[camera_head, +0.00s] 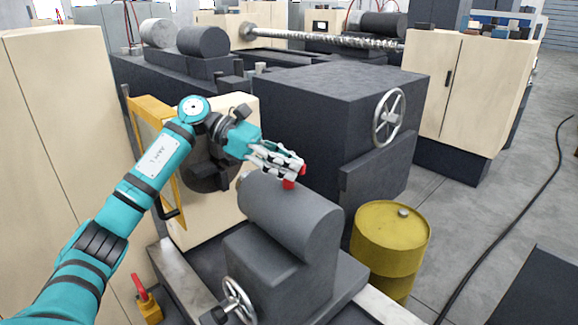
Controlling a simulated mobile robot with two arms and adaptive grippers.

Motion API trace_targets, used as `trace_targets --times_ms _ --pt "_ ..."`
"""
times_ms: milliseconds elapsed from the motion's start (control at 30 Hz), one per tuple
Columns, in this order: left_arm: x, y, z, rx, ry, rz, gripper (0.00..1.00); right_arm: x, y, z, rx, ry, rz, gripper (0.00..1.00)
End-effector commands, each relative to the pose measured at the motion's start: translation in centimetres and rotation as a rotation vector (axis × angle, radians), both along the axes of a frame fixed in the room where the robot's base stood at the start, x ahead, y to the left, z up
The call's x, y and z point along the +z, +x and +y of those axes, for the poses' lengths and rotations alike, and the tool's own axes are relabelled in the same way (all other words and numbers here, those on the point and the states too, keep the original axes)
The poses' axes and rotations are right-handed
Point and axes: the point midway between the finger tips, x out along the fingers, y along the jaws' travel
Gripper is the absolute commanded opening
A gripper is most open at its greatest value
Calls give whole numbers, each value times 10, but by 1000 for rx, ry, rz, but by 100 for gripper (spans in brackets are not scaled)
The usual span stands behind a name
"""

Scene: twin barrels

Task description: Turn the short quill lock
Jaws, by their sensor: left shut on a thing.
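The short quill lock (289,184) shows as a small red piece on top of the grey tailstock (290,215). My left gripper (294,172) reaches in from the left above the tailstock and is shut on the red lock. The fingers hide most of the lock, so its shape and turn angle cannot be told. My right gripper is not in view.
A handwheel (238,300) sits at the tailstock's near end. A red lever (138,285) on a yellow base stands at the lower left. A yellow barrel (392,240) stands right of the tailstock. A dark machine block with a handwheel (389,118) lies behind.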

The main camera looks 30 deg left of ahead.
Motion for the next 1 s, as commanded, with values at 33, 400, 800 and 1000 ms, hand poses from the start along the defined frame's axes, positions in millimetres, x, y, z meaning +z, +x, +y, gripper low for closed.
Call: trace_targets --times_ms 33,400,800,1000 --pt "5 3 1 -38 -7 -8 0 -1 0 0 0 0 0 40" --pt "10 2 1 -351 -3 -5 0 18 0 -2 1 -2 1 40" --pt "7 2 1 -536 -1 -6 0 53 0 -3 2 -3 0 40" --pt "4 2 1 -563 -2 -8 0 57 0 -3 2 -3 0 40"
